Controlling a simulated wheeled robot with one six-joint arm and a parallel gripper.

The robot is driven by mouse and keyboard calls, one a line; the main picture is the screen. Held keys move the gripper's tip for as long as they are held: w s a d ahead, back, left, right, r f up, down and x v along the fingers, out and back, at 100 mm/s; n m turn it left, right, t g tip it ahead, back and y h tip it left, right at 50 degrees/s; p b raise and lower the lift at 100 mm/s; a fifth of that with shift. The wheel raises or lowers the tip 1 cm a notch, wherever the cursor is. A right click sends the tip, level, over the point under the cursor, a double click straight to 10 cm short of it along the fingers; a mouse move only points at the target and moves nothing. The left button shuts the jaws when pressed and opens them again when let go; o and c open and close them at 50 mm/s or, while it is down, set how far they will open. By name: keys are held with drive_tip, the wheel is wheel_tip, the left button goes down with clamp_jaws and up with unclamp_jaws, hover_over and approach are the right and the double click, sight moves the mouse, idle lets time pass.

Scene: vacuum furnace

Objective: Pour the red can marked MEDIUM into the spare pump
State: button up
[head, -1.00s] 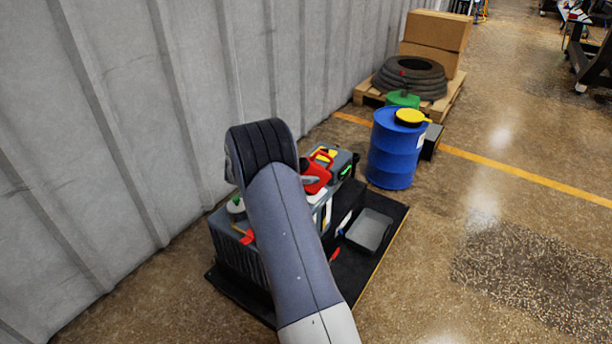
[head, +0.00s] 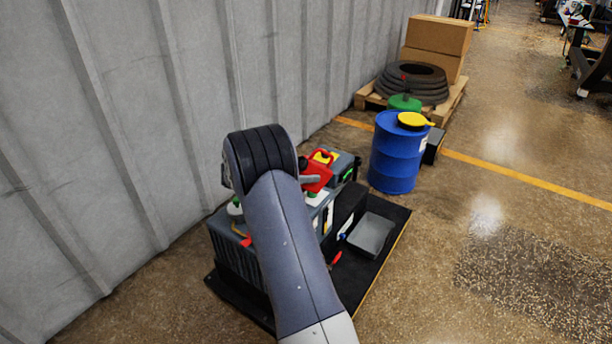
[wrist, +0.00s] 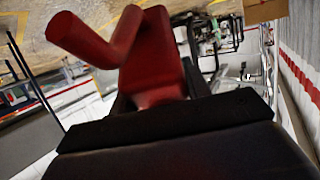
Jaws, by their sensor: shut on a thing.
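The red can (head: 319,174) is held in the air over the pump equipment, just right of my arm's black elbow. In the wrist view the can (wrist: 150,65) fills the upper middle, with its thick spout pointing to the upper left. My gripper (wrist: 165,112) is shut on it; its dark jaws cross the picture below the can. In the head view my arm hides most of the jaws. A grey finned pump (head: 228,258) stands below and left, partly behind my arm. I cannot tell which unit is the spare pump. The can's marking is not readable, and no liquid shows.
A grey tray (head: 371,235) lies on the black mat (head: 385,263). A blue drum (head: 396,155) with a yellow lid stands at the back right. The corrugated wall (head: 110,130) is close on the left. Open floor lies to the right.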

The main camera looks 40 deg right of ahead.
drive_tip(key=shift+w+a+r+h+b, duration=0.1)
drive_tip(key=shift+a+r+h+b, duration=0.4)
drive_tip(key=shift+b, duration=0.9)
drive_tip(key=shift+d, duration=0.15)
drive_tip(key=b, duration=0.2)
drive_tip(key=shift+d+f+b, duration=0.1)
drive_tip(key=shift+f+b, duration=0.2)
drive_tip(key=shift+b, duration=1.1)
drive_tip(key=shift+b, duration=0.35)
drive_tip(key=shift+d+r+y+p, duration=0.2)
drive_tip(key=shift+y+p, duration=0.1)
drive_tip(key=shift+p, duration=0.25)
